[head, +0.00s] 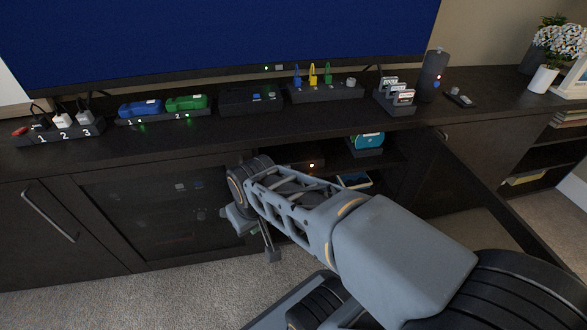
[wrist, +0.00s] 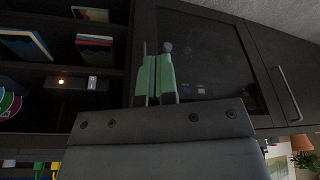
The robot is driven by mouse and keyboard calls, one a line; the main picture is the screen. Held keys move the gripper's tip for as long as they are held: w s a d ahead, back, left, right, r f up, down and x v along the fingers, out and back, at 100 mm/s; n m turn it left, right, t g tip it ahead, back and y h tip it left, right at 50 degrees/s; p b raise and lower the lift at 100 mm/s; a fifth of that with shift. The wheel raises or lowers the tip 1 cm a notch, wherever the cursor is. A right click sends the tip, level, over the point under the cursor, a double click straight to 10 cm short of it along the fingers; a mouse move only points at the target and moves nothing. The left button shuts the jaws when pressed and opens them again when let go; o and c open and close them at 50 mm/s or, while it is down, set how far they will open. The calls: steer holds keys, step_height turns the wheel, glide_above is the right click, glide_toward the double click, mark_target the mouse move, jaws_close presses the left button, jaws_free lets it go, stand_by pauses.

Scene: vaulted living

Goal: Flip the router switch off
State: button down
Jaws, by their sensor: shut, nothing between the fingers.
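The router appears to be the dark box with a glowing orange light (wrist: 75,84) on a shelf of the open cabinet, at the left in the wrist view. A small pale switch (wrist: 92,82) sits on its front; its position is too small to tell. In the head view only the router's orange light (head: 312,166) shows clearly, and my arm hides part of that shelf. My gripper (wrist: 156,62) is shut and empty, with green fingers. It is apart from the router, in front of the neighbouring glass cabinet door.
The glass door (head: 155,215) left of the open bay is closed. An open door (head: 480,190) stands out on the right. Books (wrist: 25,45) and a colourful round item (wrist: 8,103) share the shelves. Power strips (head: 60,131) and devices line the cabinet top.

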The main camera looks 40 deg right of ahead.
steer(key=w+d+r+n+t+h+p, duration=0.15)
steer(key=w+d+p, duration=0.25)
steer(key=d, duration=0.6)
steer(key=w+d+r+n+t+h+p, duration=0.1)
steer(key=w+d+h+p, duration=0.3)
steer(key=d, duration=0.5)
steer(key=w+d+f+n+y+p, duration=0.1)
steer(key=w+d+f+n+p, duration=0.1)
steer(key=d+n+p, duration=0.3)
steer(key=f+n+y, duration=0.1)
steer(key=y, duration=0.1)
steer(key=s+f+n+t+y, duration=0.1)
steer(key=n+y, duration=0.1)
steer(key=f+n+y+p, duration=0.1)
steer(key=f+y, duration=0.1)
steer(key=shift+s+a+t, duration=0.35)
